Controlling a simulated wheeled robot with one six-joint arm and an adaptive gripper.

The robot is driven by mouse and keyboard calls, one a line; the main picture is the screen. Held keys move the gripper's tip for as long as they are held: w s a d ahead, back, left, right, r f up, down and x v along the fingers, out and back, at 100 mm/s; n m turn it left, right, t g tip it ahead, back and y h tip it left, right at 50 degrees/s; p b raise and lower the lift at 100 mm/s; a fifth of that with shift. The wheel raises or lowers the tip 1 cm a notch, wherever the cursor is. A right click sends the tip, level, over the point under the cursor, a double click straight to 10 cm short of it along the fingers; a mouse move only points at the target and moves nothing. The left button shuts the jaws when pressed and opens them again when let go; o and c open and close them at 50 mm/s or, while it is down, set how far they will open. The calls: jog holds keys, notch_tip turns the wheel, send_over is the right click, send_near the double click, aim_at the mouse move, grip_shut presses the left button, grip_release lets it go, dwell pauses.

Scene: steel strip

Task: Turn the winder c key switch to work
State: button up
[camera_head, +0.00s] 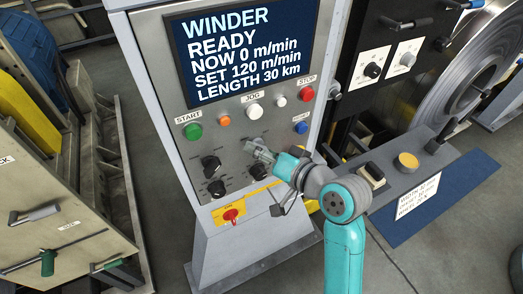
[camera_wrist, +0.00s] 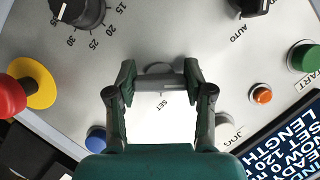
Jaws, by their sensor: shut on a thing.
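The winder panel (camera_head: 240,105) is a grey sloped face with a screen at its top. The key's pointing direction and any WORK mark cannot be made out.
The screen (camera_head: 247,48) reads WINDER READY. Near my gripper are a blue button (camera_wrist: 96,136), an orange button (camera_wrist: 260,93), a red mushroom button (camera_wrist: 10,97) on yellow, a scaled knob (camera_wrist: 77,12) and an AUTO knob (camera_wrist: 250,6). A side console (camera_head: 408,175) stands right.

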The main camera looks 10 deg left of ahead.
jog(key=shift+f, duration=0.15)
jog(key=o, duration=1.2)
jog(key=shift+c, duration=0.2)
jog(key=v, duration=1.2)
